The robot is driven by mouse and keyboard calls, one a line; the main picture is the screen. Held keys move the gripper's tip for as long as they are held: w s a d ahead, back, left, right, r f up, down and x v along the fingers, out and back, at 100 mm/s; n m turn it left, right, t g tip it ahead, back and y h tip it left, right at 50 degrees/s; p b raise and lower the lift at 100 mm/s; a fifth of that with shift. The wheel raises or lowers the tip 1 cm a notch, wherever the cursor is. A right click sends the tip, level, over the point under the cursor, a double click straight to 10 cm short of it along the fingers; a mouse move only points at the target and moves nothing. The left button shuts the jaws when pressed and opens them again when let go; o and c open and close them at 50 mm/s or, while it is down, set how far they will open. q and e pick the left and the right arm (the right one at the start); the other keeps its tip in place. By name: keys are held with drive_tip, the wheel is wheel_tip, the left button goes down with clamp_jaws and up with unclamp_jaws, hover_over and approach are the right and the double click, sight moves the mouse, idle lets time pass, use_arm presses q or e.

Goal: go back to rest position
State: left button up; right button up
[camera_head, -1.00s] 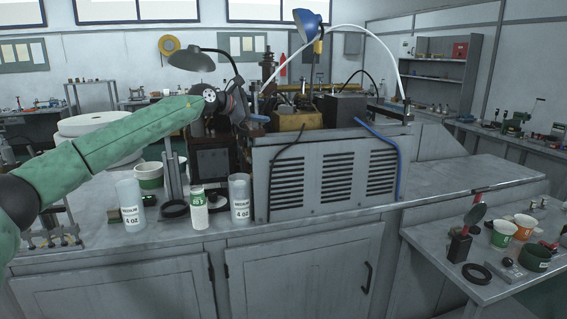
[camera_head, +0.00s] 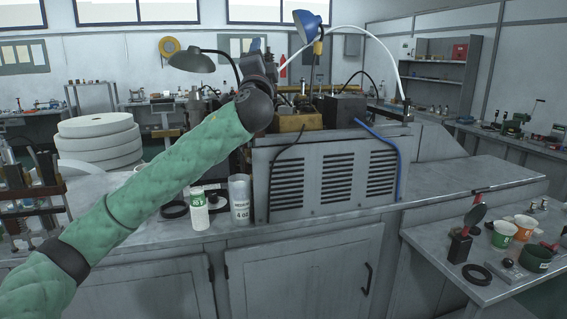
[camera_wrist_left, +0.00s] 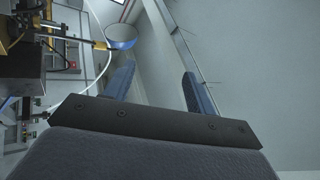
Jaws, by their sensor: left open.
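My left arm, in a green sleeve, comes in from the lower left of the head view and reaches up in front of the machine. In the left wrist view my left gripper (camera_wrist_left: 158,85) has its two blue-grey fingers spread apart with nothing between them. Beyond it are a pale wall and the blue lamp shade (camera_wrist_left: 121,37). In the head view the hand is hard to make out behind the dark arm joint. My right gripper is not in view.
The grey vented machine (camera_head: 330,180) stands on the metal counter (camera_head: 455,174). A white-green bottle (camera_head: 199,210) and a clear cup sleeve (camera_head: 240,199) stand before it. Cups, including an orange one (camera_head: 525,227), are on the right side table. White paper rolls (camera_head: 100,142) stand at left.

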use_arm(q)
drive_tip(key=s+a+f+n+g, duration=0.3)
drive_tip(key=s+f, duration=0.4)
drive_tip(key=f, duration=0.9)
drive_tip(key=s+a+f+n+g, duration=0.1)
drive_tip(key=s+f+n+g, duration=0.4)
drive_tip(key=f, duration=1.2)
drive_tip(key=s+a+f+n+g, duration=0.15)
drive_tip(key=s+f+g, duration=0.5)
drive_tip(key=f, duration=0.95)
drive_tip(key=s+a+f+n+g+b, duration=0.1)
drive_tip(key=s+a+f+n+g, duration=0.1)
drive_tip(key=s+f, duration=0.8)
drive_tip(key=s+a+f+n+g, duration=0.1)
drive_tip(key=s+f+g, duration=0.1)
drive_tip(key=s+f, duration=0.75)
drive_tip(key=s+f+g, duration=0.3)
drive_tip(key=s+f, duration=1.1)
drive_tip(key=s, duration=0.3)
drive_tip(key=shift+s+f+n+g+h+b, duration=0.15)
drive_tip(key=shift+f+n+g+h+b, duration=0.2)
drive_tip(key=shift+f+n, duration=0.1)
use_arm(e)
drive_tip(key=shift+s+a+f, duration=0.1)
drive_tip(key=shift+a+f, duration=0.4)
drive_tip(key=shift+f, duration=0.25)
